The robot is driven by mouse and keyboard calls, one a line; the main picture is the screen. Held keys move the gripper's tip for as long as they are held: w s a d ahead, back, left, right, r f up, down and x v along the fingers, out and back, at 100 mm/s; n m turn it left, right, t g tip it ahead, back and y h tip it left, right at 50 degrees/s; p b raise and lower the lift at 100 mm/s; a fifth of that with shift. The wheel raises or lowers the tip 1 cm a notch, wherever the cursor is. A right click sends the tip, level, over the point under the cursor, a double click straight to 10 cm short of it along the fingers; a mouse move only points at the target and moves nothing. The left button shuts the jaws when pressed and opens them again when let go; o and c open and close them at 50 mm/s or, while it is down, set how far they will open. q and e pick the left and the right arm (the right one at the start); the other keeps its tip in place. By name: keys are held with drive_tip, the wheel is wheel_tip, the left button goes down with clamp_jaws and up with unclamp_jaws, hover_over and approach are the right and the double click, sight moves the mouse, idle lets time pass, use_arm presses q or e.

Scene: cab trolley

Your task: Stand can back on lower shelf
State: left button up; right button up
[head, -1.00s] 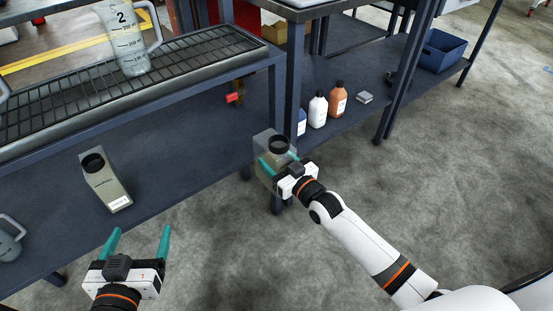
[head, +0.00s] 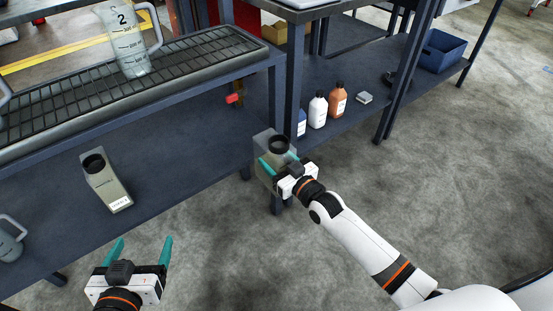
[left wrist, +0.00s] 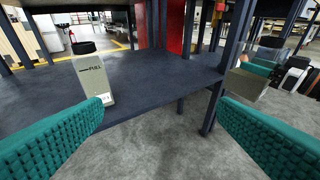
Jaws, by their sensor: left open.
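A grey-beige can with a black cap (head: 106,186) stands upright on the dark lower shelf (head: 180,140), near its front edge. It also shows in the left wrist view (left wrist: 93,80), with a label reading "FULL". My left gripper (head: 142,244) is open and empty, in front of the shelf edge and apart from that can. My right gripper (head: 278,168) is shut on a second, similar can with a black cap (head: 267,147). It holds this can in the air by the right end of the shelf; the fingers partly hide it.
A wire rack (head: 190,55) above carries a measuring jug (head: 123,42). Another jug (head: 8,240) stands on the lower shelf at far left. Bottles (head: 318,109) and a blue bin (head: 442,50) are on the neighbouring shelf. Table legs stand beside the held can. The shelf's middle is clear.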

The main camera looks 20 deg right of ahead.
use_arm(q)
drive_tip(key=shift+s+a+f, duration=0.1)
use_arm(e)
drive_tip(key=shift+r, duration=0.15)
drive_tip(key=shift+p+v, duration=0.7)
drive_tip(key=shift+v, duration=0.45)
drive_tip(key=shift+s+d+p, duration=0.2)
drive_tip(key=shift+s+p, duration=0.1)
drive_tip(key=shift+s, duration=0.15)
use_arm(q)
drive_tip(key=shift+s+a+f+g+y+p, duration=0.7)
drive_tip(key=shift+s+a+f+g+p, duration=0.7)
drive_tip(key=shift+s+g, duration=1.5)
drive_tip(key=shift+s+a+f+g+y+p, duration=0.85)
drive_tip(key=shift+s+f+g, duration=1.2)
drive_tip(key=shift+s, duration=1.5)
drive_tip(key=shift+n+g, duration=0.3)
drive_tip(key=shift+g, duration=0.05)
drive_tip(key=shift+p+x, duration=0.45)
drive_tip(key=shift+x, duration=1.65)
use_arm(e)
approach(284, 167)
drive_tip(key=shift+d+f, duration=0.65)
drive_tip(key=shift+f, duration=0.15)
